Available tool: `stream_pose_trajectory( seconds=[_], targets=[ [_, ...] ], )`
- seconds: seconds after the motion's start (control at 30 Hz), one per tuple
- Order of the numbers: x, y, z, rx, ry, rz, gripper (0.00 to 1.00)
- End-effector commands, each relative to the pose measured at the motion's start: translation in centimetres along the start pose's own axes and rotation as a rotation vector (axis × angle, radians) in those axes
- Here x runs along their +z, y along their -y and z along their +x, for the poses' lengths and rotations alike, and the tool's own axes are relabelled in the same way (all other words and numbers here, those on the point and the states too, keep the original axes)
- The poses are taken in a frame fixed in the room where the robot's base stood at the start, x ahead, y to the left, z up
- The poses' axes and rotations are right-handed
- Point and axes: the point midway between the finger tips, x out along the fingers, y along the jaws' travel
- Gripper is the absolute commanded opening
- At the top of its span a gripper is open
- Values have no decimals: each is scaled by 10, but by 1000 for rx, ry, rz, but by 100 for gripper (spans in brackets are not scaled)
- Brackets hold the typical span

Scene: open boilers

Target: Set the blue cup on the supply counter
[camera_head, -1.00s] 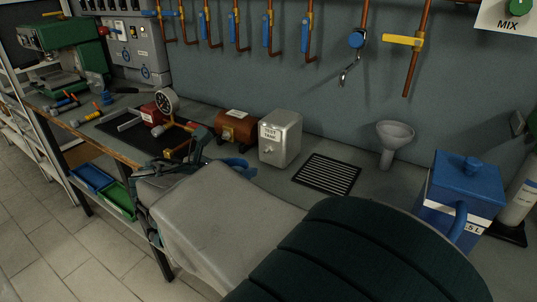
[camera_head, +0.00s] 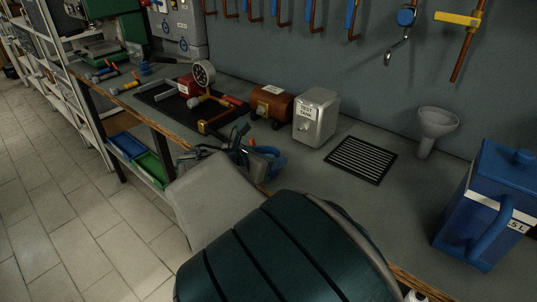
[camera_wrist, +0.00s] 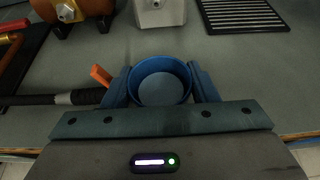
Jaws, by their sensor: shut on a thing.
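The blue cup (camera_wrist: 160,88) is between the two fingers of my gripper (camera_wrist: 160,85) in the wrist view. My gripper is shut on it. The cup is seen from above, and its open top shows an empty-looking inside. In the head view, the blue cup and my gripper (camera_head: 262,160) are near the front edge of a grey worktop (camera_head: 300,165), in front of the silver test tank. My arm hides part of the edge. I cannot tell the cup's height above the worktop. No label shows which surface is the supply counter.
The silver test tank (camera_head: 316,118), copper-coloured cylinder (camera_head: 271,106) and black grille (camera_head: 361,160) are behind the gripper. A grey funnel (camera_head: 437,124) and big blue can (camera_head: 487,205) stand to the right. A black rod (camera_wrist: 60,99) lies left of the cup. Tiled floor is open at left.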

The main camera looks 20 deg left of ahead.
Motion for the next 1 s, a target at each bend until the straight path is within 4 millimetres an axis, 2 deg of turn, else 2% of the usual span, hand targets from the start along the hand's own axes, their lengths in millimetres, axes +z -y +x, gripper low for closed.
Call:
stream_pose_trajectory(
  seconds=[0.37,0.47,0.8,1.0],
  targets=[
    [2,0,-1,0,0,1,63],
    [4,0,-9,1,-1,1,63],
    [4,0,-78,3,-2,0,63],
    [4,0,-110,1,0,0,63]
  ],
)
